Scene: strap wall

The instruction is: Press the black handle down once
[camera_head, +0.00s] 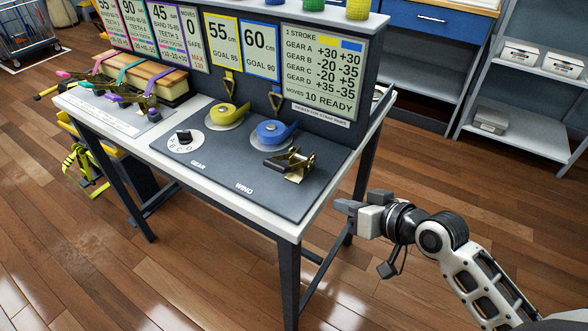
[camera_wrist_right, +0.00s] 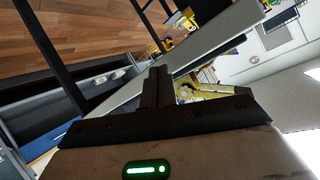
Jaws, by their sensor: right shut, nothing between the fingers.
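The black handle (camera_head: 299,158) is part of a small brass bracket (camera_head: 294,174) on the dark mat at the table's right side, beside the word WIND. The brass part also shows in the right wrist view (camera_wrist_right: 208,92), partly hidden by my gripper. My right gripper (camera_head: 342,206) is shut and empty. It is off the table's right edge, to the right of the handle and apart from it. Its shut fingers (camera_wrist_right: 156,88) show in the wrist view. My left gripper is not in view.
A yellow reel (camera_head: 225,112) and a blue reel (camera_head: 272,130) sit behind the handle, with a gear dial (camera_head: 185,142) to the left. A sign board (camera_head: 330,75) stands along the table's back. The white table edge (camera_head: 306,222) lies between my gripper and the mat.

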